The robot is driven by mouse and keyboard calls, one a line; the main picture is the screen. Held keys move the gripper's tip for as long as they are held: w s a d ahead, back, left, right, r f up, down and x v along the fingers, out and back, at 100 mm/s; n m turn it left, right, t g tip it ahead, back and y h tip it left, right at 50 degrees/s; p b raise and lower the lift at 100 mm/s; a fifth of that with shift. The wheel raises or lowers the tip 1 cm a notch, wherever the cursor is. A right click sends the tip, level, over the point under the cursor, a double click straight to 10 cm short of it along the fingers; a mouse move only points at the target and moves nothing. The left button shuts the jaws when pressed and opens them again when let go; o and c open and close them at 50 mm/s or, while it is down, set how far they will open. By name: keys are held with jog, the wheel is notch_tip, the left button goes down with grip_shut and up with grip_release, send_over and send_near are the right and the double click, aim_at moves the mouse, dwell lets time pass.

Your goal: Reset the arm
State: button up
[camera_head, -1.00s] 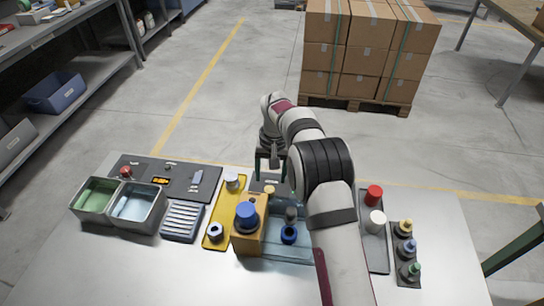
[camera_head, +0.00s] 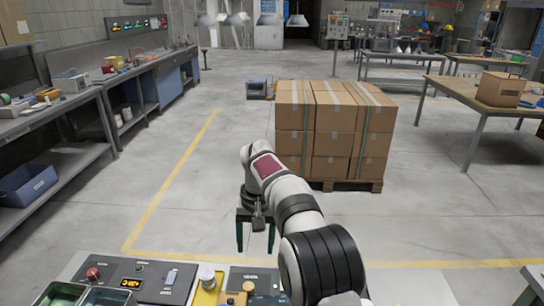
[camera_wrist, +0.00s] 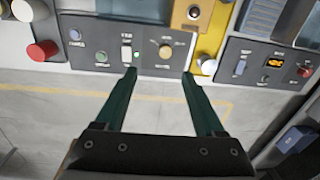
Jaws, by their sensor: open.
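My gripper (camera_head: 255,248) hangs beyond the far edge of the workbench in the head view, at the end of my light grey arm. Its two dark green fingers point down and are spread apart, with nothing between them. In the wrist view my gripper (camera_wrist: 159,73) shows both fingers apart and empty, with the floor and a control panel (camera_wrist: 112,55) behind them. The arm hides part of the bench at the lower right of the head view.
The workbench (camera_head: 420,285) shows at the bottom, with a panel bearing a red button (camera_head: 93,274), a yellow tray (camera_head: 205,297) and grey bins (camera_head: 104,297). Stacked cartons (camera_head: 335,130) stand on a pallet beyond the arm. The floor (camera_head: 190,210) left of the gripper is clear.

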jog(key=s+d+r+m, duration=0.2)
jog(key=s+d+r, duration=0.55)
jog(key=s, duration=0.35)
jog(key=s+d+f+m, duration=0.2)
jog(key=s, duration=1)
jog(key=s+d+f+m+y, duration=0.1)
jog(key=s+d+f+m, duration=0.1)
jog(key=s, duration=1)
jog(key=shift+s+d+f, duration=0.2)
jog(key=shift+d+f, duration=0.4)
jog(key=shift+d, duration=0.25)
